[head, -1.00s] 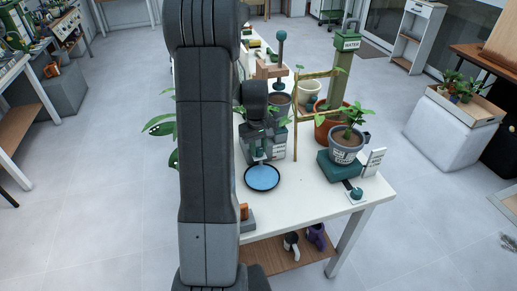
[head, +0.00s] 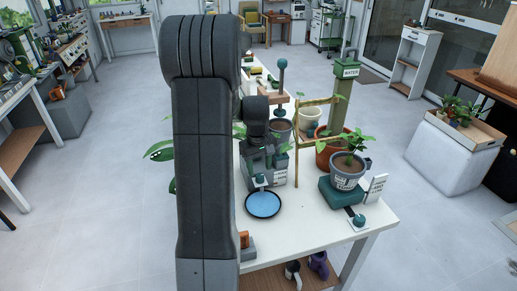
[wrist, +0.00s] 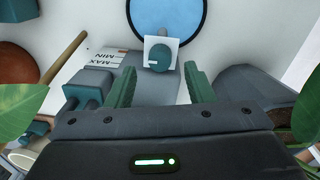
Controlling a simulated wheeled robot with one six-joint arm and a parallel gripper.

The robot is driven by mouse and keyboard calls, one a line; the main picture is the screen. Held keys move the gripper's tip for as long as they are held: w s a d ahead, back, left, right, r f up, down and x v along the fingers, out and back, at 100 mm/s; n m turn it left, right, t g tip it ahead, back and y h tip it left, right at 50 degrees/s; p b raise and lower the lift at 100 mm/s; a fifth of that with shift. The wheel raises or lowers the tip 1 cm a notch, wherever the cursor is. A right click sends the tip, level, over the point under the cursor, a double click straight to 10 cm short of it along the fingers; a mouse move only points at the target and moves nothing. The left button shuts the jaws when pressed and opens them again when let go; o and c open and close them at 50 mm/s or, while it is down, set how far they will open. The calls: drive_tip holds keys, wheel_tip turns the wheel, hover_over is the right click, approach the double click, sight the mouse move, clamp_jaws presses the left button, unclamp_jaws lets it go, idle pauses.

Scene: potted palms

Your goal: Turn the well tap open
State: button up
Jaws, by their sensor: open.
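The tap is a round teal knob (wrist: 160,57) on a white square plate, at the front of a grey well (wrist: 152,84) in the wrist view. Its small white plate also shows in the head view (head: 261,181). My gripper (wrist: 160,86) is open. Its two green fingers are spread left and right, with the knob between their lines and just beyond the tips. I see no contact with the knob. In the head view my gripper (head: 260,166) is above the well, and my arm hides part of the table.
A blue dish (head: 262,205) lies just in front of the tap. A MAX/MIN label (wrist: 104,57) is beside it. A potted plant (head: 346,174) on a teal base, a bamboo trellis (head: 298,150) and a green WATER post (head: 345,90) stand to the right. The table's front is fairly clear.

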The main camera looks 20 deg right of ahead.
sight(260, 175)
wheel_tip(260, 175, up, 10)
drive_tip(key=shift+a+r, duration=0.2)
idle(0.4)
drive_tip(key=f, duration=1.4)
drive_tip(key=shift+d, duration=0.25)
drive_tip(key=shift+r+n+p, duration=0.1)
drive_tip(key=shift+n+p, duration=0.2)
drive_tip(key=shift+p, duration=0.05)
